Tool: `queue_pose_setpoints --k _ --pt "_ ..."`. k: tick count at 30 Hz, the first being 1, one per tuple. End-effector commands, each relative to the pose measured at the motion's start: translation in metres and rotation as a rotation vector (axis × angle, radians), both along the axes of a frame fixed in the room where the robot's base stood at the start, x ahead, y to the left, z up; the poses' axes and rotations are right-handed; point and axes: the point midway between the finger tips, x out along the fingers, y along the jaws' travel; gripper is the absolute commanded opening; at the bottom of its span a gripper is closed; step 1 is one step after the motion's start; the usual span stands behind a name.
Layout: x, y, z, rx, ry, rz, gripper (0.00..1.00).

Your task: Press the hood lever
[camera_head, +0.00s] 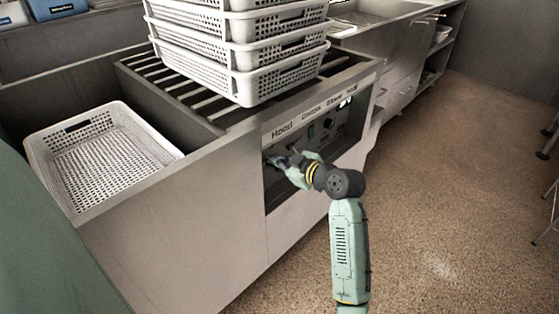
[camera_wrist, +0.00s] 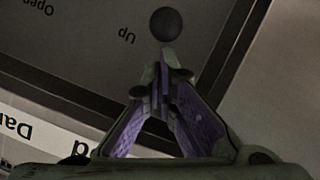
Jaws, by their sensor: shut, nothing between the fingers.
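A dark round knob (camera_wrist: 166,24), which looks like the end of the hood lever, shows in the wrist view on a dark panel beside the upside-down word "Up". My gripper (camera_wrist: 160,62) is shut and empty, its fingertips just below the knob in that view. A small gap shows between them; I cannot tell the depth. In the head view my gripper (camera_head: 274,159) is at the left side of the control panel (camera_head: 345,128), below the word "Hood". The lever cannot be made out there, where my gripper covers part of the panel.
A stack of white perforated baskets (camera_head: 205,73) stands on the slatted top (camera_head: 165,76) above the panel. Another white basket (camera_head: 50,165) sits in the recess at left. A sink counter (camera_head: 375,30) continues at the back.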

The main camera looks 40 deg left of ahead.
Motion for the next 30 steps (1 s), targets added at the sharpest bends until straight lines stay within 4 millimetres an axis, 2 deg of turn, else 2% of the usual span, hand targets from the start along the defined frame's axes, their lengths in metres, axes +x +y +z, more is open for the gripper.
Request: queue_pose_setpoints --k 4,30 --pt "0.000 -0.002 -0.007 0.024 -0.001 0.000 0.00" --pt "-0.001 -0.010 -0.019 0.156 -0.012 -0.001 0.00"
